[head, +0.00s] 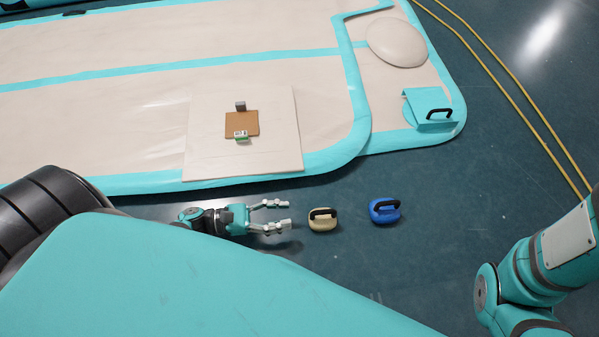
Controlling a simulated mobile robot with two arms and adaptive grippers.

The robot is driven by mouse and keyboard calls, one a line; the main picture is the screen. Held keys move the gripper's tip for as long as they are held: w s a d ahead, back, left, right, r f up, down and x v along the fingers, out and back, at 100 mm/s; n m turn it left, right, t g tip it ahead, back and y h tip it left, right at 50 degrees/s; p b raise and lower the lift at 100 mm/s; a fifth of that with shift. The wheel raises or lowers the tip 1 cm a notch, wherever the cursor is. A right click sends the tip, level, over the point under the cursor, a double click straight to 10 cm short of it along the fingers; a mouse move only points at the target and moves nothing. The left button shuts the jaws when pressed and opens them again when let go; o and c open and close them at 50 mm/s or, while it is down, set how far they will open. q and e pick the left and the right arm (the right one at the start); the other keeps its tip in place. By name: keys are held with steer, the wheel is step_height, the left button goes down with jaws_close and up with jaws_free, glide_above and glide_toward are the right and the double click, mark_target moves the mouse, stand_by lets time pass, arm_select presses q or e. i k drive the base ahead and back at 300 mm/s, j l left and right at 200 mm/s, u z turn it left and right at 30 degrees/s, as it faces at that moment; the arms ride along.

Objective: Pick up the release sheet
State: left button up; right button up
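A flat brown square (241,123), which looks like the release sheet, lies on a cream panel (205,150) on the inflatable track. A small grey block (240,106) sits at its far edge. A small white and green item (241,136) sits at its near edge. My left gripper (281,215) is open and empty over the dark floor, in front of the track and below the sheet in the picture. Its fingers point right, towards a cream handled block (323,226), with a small gap. My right gripper is out of view.
A blue handled block (385,214) stands right of the cream one. The cream and teal track (110,125) fills the back left. A teal handled piece (421,103) and a cream dome (397,42) are on its right part. Yellow lines (510,85) cross the floor.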

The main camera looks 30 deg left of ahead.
mark_target(242, 120)
steer(key=u, duration=1.3)
